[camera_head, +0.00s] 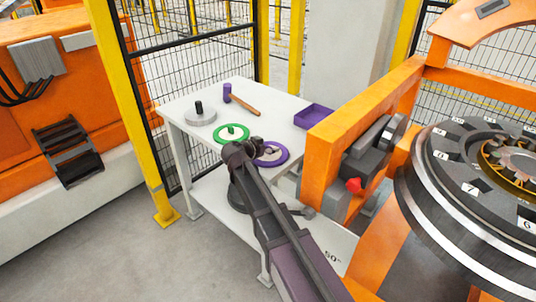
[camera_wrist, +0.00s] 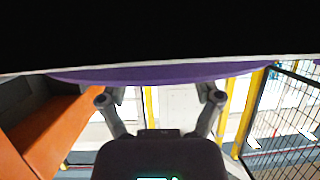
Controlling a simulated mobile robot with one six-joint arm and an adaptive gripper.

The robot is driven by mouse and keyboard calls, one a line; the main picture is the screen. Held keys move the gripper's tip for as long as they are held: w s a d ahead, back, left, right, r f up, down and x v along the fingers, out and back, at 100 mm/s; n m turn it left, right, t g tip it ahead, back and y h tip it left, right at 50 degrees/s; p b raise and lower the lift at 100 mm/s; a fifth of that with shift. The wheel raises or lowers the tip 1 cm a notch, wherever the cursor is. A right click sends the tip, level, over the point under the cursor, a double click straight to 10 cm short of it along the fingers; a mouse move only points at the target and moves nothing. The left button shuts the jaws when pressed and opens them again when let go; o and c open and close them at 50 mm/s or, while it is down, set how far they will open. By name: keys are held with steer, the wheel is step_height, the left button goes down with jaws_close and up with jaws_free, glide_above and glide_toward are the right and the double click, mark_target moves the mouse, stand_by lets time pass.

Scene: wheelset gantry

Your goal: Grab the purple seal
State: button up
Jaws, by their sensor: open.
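The purple seal (camera_head: 284,156) is a flat ring lying near the front edge of the white table, partly hidden behind my arm in the head view. In the wrist view its purple edge (camera_wrist: 150,75) runs as a thin, wide band across the picture, just beyond the fingertips. My gripper (camera_head: 260,148) is at the seal's left side in the head view. In the wrist view its two fingers (camera_wrist: 160,95) are spread apart with nothing held between them. I cannot tell whether a finger touches the seal.
The white table (camera_head: 240,95) also holds a green ring (camera_head: 220,132), a grey disc with a black knob (camera_head: 201,116), a purple-headed mallet (camera_head: 243,104) and a purple tray (camera_head: 314,117). An orange frame (camera_head: 345,110) stands close on the right. A mesh fence rises behind.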

mark_target(268, 146)
jaws_close()
stand_by(0.3)
steer(key=shift+r, duration=0.15)
step_height(268, 146, up, 3)
steer(key=p, duration=0.3)
steer(key=s+r+p, duration=0.1)
steer(key=s+p, duration=0.1)
steer(key=s, duration=1.4)
steer(key=shift+d+r, duration=0.2)
steer(key=shift+r, duration=0.15)
steer(key=shift+r, duration=0.15)
